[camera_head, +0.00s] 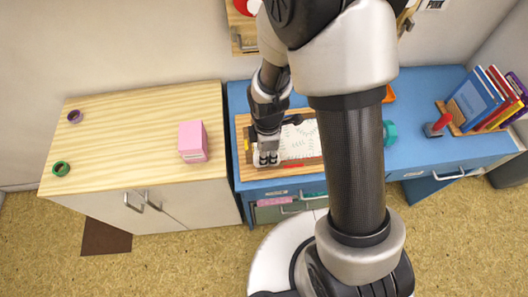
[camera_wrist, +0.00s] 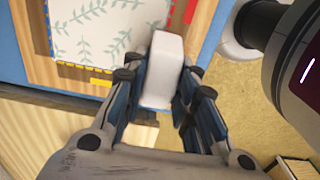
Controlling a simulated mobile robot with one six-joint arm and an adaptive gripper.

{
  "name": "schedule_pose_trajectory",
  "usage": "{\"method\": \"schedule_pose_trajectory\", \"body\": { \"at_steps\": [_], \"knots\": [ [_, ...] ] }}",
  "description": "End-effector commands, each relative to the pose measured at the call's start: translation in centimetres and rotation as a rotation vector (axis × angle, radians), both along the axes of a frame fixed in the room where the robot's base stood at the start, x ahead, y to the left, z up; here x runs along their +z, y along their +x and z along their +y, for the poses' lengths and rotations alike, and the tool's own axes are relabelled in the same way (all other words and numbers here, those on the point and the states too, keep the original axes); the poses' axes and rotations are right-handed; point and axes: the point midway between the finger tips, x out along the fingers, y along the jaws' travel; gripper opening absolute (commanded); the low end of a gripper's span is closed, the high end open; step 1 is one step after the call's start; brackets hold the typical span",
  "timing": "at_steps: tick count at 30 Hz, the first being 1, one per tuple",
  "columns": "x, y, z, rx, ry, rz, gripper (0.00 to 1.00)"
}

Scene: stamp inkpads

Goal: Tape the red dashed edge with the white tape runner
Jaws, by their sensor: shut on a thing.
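My gripper (camera_wrist: 165,76) is shut on the white tape runner (camera_wrist: 162,62), a smooth white block held between the dark finger pads in the wrist view. A pale sheet with a green leaf pattern (camera_wrist: 100,30) lies on a wooden board (camera_wrist: 202,22). The red dashed edge (camera_wrist: 169,14) runs along the sheet's right side in the wrist view, just beyond the runner's far end. In the head view my gripper (camera_head: 266,156) is over the left part of the sheet (camera_head: 301,141). Whether the runner touches the sheet cannot be told.
The sheet's other visible edges carry yellow (camera_wrist: 80,67) and blue dashes. The board (camera_head: 243,174) lies on a blue desk (camera_head: 232,100). A wooden cabinet with a pink box (camera_head: 193,142) stands left. A red-handled stamp (camera_head: 438,124) and books (camera_head: 484,98) are at the right.

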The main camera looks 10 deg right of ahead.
Motion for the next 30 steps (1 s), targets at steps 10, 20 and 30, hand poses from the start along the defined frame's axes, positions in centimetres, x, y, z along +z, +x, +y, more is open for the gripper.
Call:
{"method": "schedule_pose_trajectory", "body": {
  "at_steps": [10,20,30],
  "knots": [
    [0.0,0.0,-2.2,-0.002,0.0,0.0,0.07],
    [0.0,-0.1,-2.9,0.0,0.0,0.0,0.07],
    [0.0,-0.2,-4.8,-0.003,0.0,0.0,0.07]
  ]
}}
